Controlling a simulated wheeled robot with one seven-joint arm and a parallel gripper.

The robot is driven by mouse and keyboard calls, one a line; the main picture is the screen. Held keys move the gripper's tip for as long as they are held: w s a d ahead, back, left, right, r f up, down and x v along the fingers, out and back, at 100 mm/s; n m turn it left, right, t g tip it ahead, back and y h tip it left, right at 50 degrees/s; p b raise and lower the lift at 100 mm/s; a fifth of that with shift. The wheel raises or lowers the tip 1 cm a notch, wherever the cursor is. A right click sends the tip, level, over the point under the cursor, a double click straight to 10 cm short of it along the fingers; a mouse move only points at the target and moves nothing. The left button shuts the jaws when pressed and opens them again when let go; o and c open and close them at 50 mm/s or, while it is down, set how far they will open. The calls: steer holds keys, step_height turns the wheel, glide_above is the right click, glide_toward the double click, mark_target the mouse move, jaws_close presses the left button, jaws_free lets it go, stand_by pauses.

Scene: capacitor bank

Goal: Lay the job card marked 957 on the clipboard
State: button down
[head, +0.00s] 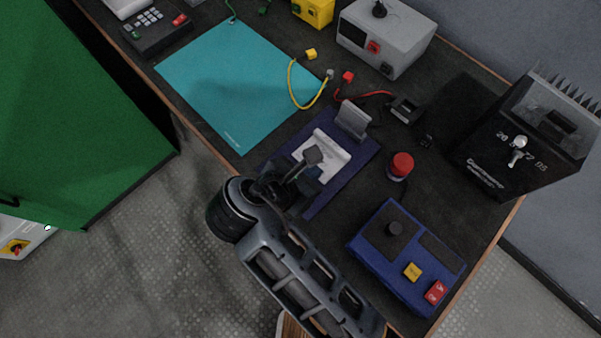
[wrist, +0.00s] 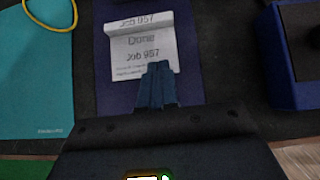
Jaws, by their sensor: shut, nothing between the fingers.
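The job card (wrist: 143,45) is white, and "Job 957" and "Done" can be read on it in the wrist view. It lies on the dark blue clipboard (wrist: 192,70), with its far end bent up. In the head view the card (head: 326,153) is on the clipboard (head: 362,160), just below the grey clip (head: 352,121). My gripper (wrist: 156,70) is shut and empty, with its fingertips over the near edge of the card. In the head view my gripper (head: 311,160) partly covers the card; whether the fingers touch it I cannot tell.
A teal mat (head: 235,85) lies left of the clipboard, with a yellow cable (head: 297,95) on it. A red button (head: 400,165) and a blue control box (head: 405,255) stand to the right. A black finned unit (head: 525,140) stands at the far right.

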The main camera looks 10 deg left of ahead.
mark_target(347, 146)
steer(key=w+d, duration=0.1)
steer(key=w+d+f, duration=0.1)
steer(key=w+d, duration=0.1)
steer(key=shift+w+f, duration=0.4)
steer(key=shift+w+d, duration=0.25)
steer(key=shift+w, duration=0.2)
steer(key=shift+w+d+r+p, duration=0.15)
steer(key=shift+w+d+p, duration=0.15)
steer(key=shift+p, duration=0.25)
steer(key=shift+w+d+p, duration=0.5)
steer(key=shift+w+p, duration=0.2)
steer(key=shift+w, duration=0.05)
steer(key=shift+w+d, duration=0.15)
steer(key=shift+w, duration=0.05)
steer(key=shift+f, duration=0.2)
